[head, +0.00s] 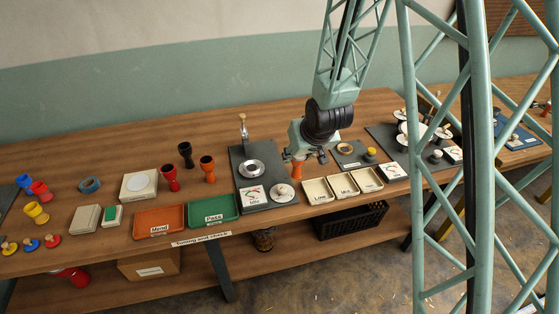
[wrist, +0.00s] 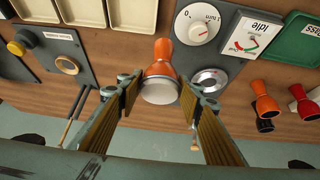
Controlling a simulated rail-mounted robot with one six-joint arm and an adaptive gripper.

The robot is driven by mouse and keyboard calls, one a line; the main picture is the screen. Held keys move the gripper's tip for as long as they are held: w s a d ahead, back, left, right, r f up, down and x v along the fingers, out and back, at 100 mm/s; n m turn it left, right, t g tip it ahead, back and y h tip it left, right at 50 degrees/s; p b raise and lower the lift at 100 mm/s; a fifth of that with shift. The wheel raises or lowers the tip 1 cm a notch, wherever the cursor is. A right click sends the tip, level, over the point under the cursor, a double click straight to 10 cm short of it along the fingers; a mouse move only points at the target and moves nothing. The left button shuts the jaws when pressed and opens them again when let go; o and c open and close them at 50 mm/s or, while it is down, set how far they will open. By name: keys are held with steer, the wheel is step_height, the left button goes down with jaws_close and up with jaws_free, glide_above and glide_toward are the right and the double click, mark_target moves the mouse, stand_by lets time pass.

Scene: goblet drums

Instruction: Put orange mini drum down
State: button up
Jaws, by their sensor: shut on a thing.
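My gripper (head: 301,152) hangs over the workbench, between the dark dial station and the three cream trays. It is shut on an orange mini drum (head: 297,169), whose lower part shows below the gripper. In the wrist view the same drum (wrist: 160,72) sits between the two finger pads (wrist: 160,98), its pale round head facing the camera and its narrower orange end away. I cannot tell whether its lower end touches the bench. Another orange drum (head: 208,168) with a dark top stands to the left of the dial station.
The dial station (head: 250,152) with its metal ring and white knob is just left of my gripper. The cream trays (head: 343,184) lie to the right. Green (head: 213,209) and orange (head: 159,220) trays lie further left. Red (head: 170,178) and black (head: 185,154) drums stand behind them.

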steer(key=w+d+f+m+h, duration=0.1)
steer(key=w+d+m, duration=0.1)
steer(key=d, duration=1.2)
steer(key=shift+w+d+f, duration=0.3)
steer(key=shift+w, duration=0.1)
steer(key=shift+d, duration=0.1)
